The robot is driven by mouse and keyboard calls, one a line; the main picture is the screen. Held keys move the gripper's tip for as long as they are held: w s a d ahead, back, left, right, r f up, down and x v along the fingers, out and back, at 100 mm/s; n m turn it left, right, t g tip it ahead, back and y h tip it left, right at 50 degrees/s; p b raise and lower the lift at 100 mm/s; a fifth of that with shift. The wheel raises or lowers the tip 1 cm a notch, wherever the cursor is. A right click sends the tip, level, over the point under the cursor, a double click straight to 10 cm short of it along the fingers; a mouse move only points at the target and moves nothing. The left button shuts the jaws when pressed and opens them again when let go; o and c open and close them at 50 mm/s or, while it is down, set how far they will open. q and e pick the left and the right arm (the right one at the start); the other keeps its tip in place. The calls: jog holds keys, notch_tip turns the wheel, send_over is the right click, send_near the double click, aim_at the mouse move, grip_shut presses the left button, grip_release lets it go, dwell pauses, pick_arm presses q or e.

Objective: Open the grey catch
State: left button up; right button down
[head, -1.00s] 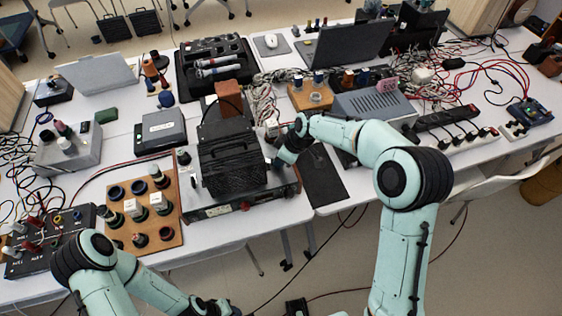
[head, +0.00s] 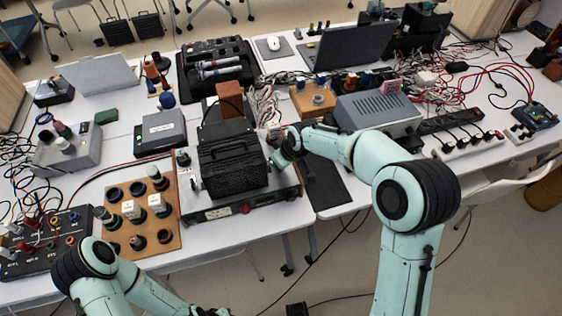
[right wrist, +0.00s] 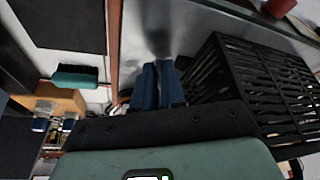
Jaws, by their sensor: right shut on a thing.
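The black slotted case (head: 232,165) sits on top of a wide grey-and-black unit (head: 235,208) on the left table. My right gripper (head: 273,160) is at the right side of the case, low down near the unit's top. In the right wrist view its two blue fingers (right wrist: 157,85) are close together beside the slotted case (right wrist: 250,85). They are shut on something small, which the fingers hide. I cannot make out the grey catch clearly in either view. My left gripper is cut off at the bottom edge of the head view, below the table front, and its fingers cannot be read.
A wooden board with several knobs and sockets (head: 117,238) lies left of the unit. A brown block (head: 230,97) stands behind the case. A black mat (head: 325,180) lies right of my right gripper, and a grey ribbed box (head: 378,112) stands further right.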

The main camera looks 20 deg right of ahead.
jog(key=c, duration=1.2)
grip_release()
jog(key=v, duration=1.3)
jog(key=shift+r, duration=0.15)
